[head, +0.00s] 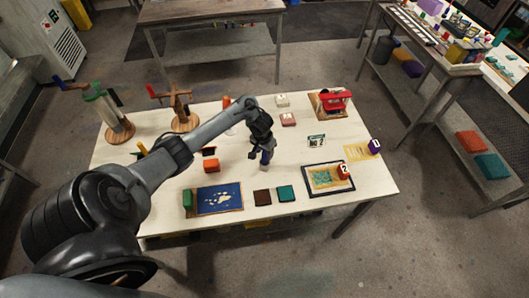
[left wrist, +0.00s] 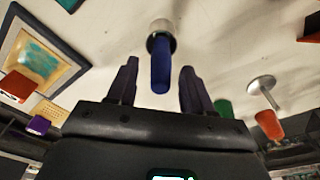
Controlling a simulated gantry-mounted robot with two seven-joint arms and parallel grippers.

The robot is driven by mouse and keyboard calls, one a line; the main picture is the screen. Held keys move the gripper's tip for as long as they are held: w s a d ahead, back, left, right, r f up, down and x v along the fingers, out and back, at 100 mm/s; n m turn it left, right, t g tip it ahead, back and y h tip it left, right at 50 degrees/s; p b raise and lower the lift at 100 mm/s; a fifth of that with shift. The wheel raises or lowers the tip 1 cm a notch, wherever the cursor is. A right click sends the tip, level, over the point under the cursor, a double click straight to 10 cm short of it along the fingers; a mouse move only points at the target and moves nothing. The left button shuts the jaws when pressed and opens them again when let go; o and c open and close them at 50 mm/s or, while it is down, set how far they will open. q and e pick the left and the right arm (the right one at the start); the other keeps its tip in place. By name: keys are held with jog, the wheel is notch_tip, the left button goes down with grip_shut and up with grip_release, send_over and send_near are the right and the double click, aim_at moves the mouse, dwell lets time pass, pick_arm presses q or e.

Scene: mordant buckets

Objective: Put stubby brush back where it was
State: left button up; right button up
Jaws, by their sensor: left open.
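A short thing with a blue handle (left wrist: 160,73) and a pale grey end, which looks like the stubby brush, shows in the left wrist view. Its handle points towards the camera, between my fingers in the picture, with a gap on each side. My left gripper (left wrist: 158,72) is open, its two dark fingers either side of the handle. In the head view my left gripper (head: 266,158) points down over the middle of the table, and a small pale end (head: 263,168) shows below it. My right gripper is in neither view.
Wooden stands (head: 184,120) are at the left, a red machine (head: 334,101) at the back right.

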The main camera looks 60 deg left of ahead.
pick_arm(q)
notch_tip(320, 180, up, 10)
jog(key=s+r+p, duration=0.1)
jog(key=p, duration=0.5)
jog(key=s+d+f+m+t, duration=0.1)
jog(key=d+f+m+t, duration=0.15)
jog(key=d, duration=0.85)
jog(key=s+d+f+m+t, duration=0.15)
jog(key=d+m, duration=0.25)
jog(key=d, duration=0.7)
jog(key=s+d+r, duration=0.4)
jog(key=s+r, duration=0.1)
jog(key=s, duration=0.2)
jog(key=s+d+r+g, duration=0.1)
jog(key=s+d+r, duration=0.4)
jog(key=s, duration=0.2)
jog(key=shift+r+h, duration=0.25)
jog(key=shift+h, duration=0.05)
jog(key=shift+m, duration=0.25)
